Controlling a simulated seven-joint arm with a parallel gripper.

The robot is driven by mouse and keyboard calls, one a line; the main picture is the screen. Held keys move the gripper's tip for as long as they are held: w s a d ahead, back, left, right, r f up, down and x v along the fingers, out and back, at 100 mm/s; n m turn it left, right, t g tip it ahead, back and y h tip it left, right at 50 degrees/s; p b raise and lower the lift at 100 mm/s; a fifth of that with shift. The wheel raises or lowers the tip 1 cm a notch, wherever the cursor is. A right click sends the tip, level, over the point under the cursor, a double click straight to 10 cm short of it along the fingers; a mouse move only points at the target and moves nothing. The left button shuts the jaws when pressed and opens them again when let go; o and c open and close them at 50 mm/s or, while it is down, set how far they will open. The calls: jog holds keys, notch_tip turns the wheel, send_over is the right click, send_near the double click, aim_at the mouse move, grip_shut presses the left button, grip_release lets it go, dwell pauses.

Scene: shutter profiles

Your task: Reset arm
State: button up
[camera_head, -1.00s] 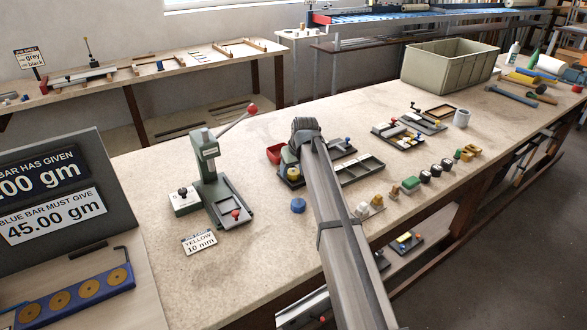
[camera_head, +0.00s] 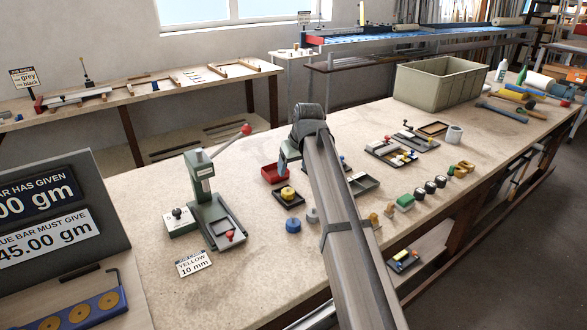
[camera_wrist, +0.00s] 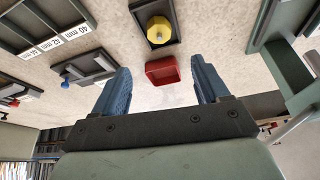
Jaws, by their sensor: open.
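My gripper (camera_wrist: 162,84) shows in the wrist view with its two blue fingers spread wide and nothing between them. Beyond the fingertips, a small red bin (camera_wrist: 161,70) sits on the bench, apart from them. A yellow knob (camera_wrist: 158,30) in a dark tray stands past the bin. In the head view my arm reaches over the bench and hides the fingers. The red bin (camera_head: 274,173) and the yellow knob (camera_head: 287,193) lie left of my arm there.
A green lever press (camera_head: 211,200) stands left of my arm, its lever raised. A blue knob (camera_head: 293,225) lies near the arm. Several small green and dark parts sit to the right. A large olive crate (camera_head: 446,84) stands at the back.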

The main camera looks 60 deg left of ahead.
dwell(0.4)
